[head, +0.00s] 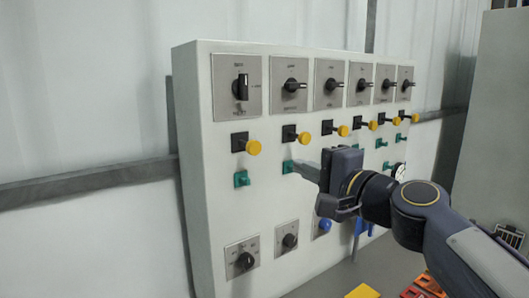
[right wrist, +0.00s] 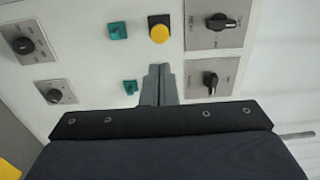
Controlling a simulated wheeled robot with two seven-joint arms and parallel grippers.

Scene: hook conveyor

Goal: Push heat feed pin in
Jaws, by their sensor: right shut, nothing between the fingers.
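A grey control panel (head: 215,215) carries a row of yellow pins, the leftmost a yellow pin (head: 254,147), above a row of green pins. The labels are too small to read, so I cannot tell which pin is the heat feed pin. My right gripper (head: 296,167) is shut and empty, with its fingertips at the second green pin (head: 287,167) from the left, below the second yellow pin (head: 304,137). In the right wrist view the shut fingers (right wrist: 160,72) point at the panel beside a green pin (right wrist: 130,86). Contact is unclear. My left gripper is not visible.
Black rotary knobs (head: 241,87) line the panel's top, and more knobs (head: 246,260) sit low on it. A blue knob (head: 325,225) is partly behind my gripper. Yellow (head: 362,291) and orange-red (head: 425,285) items lie at the bottom right. A grey cabinet (head: 500,120) stands at right.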

